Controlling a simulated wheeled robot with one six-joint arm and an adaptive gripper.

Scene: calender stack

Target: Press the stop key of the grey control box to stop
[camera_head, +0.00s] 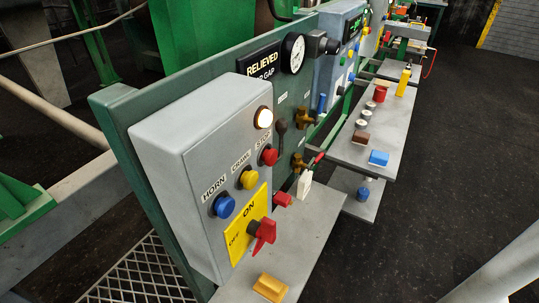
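The grey control box (180,150) stands upright in the left middle of the head view, fixed to a green panel. Its right face carries a blue HORN button (223,205), a yellow CRAWL button (249,179) and a red STOP key (269,156), rising in a slanted row. A white lamp (263,117) above the STOP key is lit. A red rotary switch (263,234) sits below on a yellow ON/OFF plate (240,230). My gripper is not in view, and nothing touches the keys.
A grey shelf (285,245) below the box holds a yellow block (269,287). Brass valves (300,162) and a gauge (292,52) sit beyond the box. A farther shelf (345,152) bears small items. The dark floor (440,180) at right is largely clear.

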